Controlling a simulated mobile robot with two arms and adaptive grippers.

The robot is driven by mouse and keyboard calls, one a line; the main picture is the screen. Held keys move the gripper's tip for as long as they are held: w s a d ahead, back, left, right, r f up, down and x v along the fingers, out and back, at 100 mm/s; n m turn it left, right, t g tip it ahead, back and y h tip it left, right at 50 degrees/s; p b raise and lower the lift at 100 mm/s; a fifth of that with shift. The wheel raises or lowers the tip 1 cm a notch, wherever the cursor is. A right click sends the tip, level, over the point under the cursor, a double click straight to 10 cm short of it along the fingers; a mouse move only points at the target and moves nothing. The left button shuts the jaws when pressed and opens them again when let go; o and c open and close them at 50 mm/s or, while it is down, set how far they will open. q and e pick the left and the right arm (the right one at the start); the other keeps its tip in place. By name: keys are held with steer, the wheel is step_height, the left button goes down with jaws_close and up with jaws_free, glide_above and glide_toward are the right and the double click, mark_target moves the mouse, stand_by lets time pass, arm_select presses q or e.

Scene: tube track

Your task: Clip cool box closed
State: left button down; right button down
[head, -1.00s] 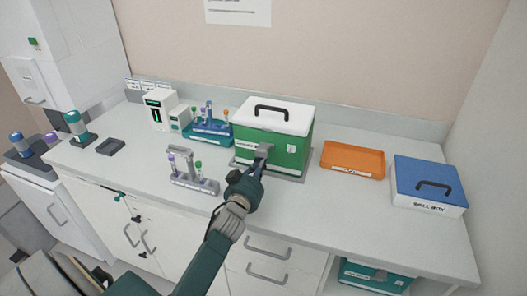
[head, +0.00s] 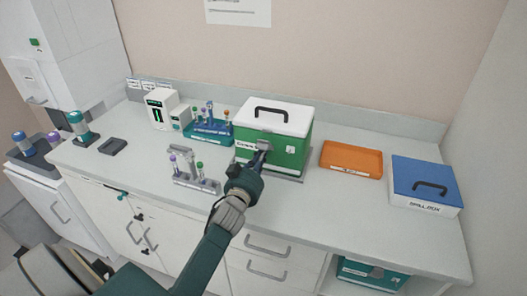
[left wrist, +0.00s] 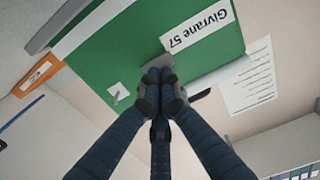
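The cool box (head: 292,151) is green with a white lid (head: 275,116) and a black carry handle. It stands upright on the counter, and the lid sits flat on it. A grey clip (head: 265,145) is at the middle of its front. My left gripper (head: 263,151) is at that clip. In the left wrist view the fingertips (left wrist: 159,75) are together in front of the green wall (left wrist: 125,60), close to the grey clip (left wrist: 153,60). They partly hide the clip, and I cannot tell if they touch it. My right gripper is not in view.
A small grey tube rack (head: 195,183) stands left of my left forearm. A blue tube rack (head: 208,132) is behind it. Right of the box are an orange tray (head: 351,160) and a blue-lidded spill box (head: 425,185). The counter before the tray is clear.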

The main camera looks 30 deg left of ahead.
arm_select(q)
steer(key=shift+s+r+p, duration=0.1)
steer(key=shift+r+p, duration=0.65)
steer(key=shift+r, duration=0.1)
steer(key=shift+f, duration=0.15)
steer(key=p+v, duration=0.2)
steer(key=v, duration=0.7)
